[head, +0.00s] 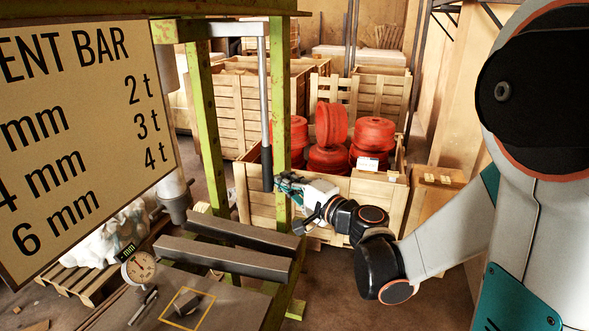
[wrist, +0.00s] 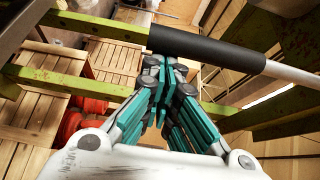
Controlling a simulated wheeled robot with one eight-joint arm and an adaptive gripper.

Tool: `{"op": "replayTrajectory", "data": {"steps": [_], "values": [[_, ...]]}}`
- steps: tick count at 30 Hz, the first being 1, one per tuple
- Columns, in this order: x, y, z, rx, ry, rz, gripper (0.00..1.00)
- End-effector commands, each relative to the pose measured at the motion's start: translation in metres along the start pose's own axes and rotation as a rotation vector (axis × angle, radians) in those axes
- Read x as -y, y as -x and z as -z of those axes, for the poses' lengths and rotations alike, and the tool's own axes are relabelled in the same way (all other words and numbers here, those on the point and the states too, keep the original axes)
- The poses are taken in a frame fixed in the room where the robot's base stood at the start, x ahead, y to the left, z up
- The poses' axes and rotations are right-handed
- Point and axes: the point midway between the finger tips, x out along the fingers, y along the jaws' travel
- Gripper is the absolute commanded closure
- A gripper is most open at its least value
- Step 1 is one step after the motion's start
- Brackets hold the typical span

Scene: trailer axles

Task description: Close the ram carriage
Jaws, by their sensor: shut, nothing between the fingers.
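A long lever hangs almost straight down from a grey arm (head: 237,29) at the top of the green press frame (head: 207,120). Its lower end is a dark grip (head: 267,168). In the wrist view the dark grip (wrist: 205,48) lies across the top, just beyond my fingertips. My gripper (head: 283,183) is beside the grip's lower end, on its right in the head view. In the wrist view my gripper's (wrist: 165,72) teal fingers are shut together and empty. I cannot tell whether they touch the grip. The ram carriage itself is not clearly seen; the sign covers part of the press.
A sign (head: 85,120) fills the left foreground. Two steel bars (head: 220,258) lie across the press, near a dial gauge (head: 140,267) and a bench (head: 235,305). A wooden crate (head: 385,203) holding red reels (head: 331,125) stands behind my gripper.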

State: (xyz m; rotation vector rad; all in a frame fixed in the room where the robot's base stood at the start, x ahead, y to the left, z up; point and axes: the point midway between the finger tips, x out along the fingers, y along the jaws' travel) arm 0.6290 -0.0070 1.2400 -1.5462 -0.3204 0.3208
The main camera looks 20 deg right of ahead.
Motion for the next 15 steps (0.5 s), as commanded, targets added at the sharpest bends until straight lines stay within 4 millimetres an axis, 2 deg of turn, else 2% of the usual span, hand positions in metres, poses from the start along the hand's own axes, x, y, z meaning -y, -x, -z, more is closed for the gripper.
{"op": "replayTrajectory", "data": {"steps": [1, 6, 9, 15], "values": [[0.000, 0.007, -0.015, 0.008, 0.000, 0.000, 1.00], [0.000, 0.025, -0.045, 0.007, -0.001, 0.000, 1.00], [0.001, 0.032, -0.057, 0.007, -0.001, 0.000, 1.00], [0.001, 0.038, -0.067, 0.004, -0.001, 0.000, 1.00]]}}
